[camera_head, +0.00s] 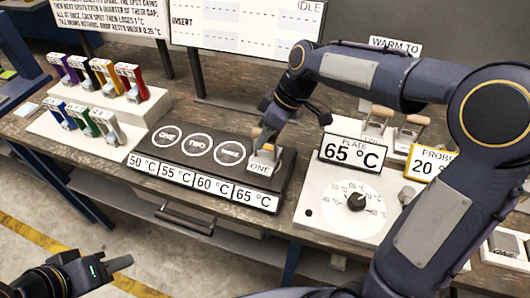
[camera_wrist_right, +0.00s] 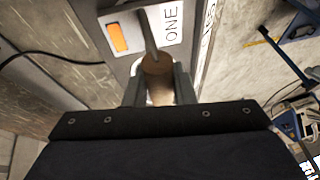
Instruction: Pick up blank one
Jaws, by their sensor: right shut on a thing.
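Blank one, a pale block with a label reading ONE (camera_head: 262,168), is at the right end of the black board (camera_head: 172,157), above the 65 °C tag. I cannot tell whether it touches the board. My right gripper (camera_head: 268,146) reaches down over it. In the right wrist view its fingers (camera_wrist_right: 158,88) are shut around the brown round handle (camera_wrist_right: 157,66), with the ONE plate (camera_wrist_right: 172,22) and an orange patch beyond. My left gripper (camera_head: 122,263) hangs at the lower left, away from the table, its finger gap unclear.
Two similar wooden-handled blocks (camera_head: 409,131) stand behind the PLATE 65 °C sign (camera_head: 352,152). A dial plate (camera_head: 355,203) lies to the right of the board. Coloured clamp-like items stand on white steps (camera_head: 115,105) at left. My right arm crosses the right side.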

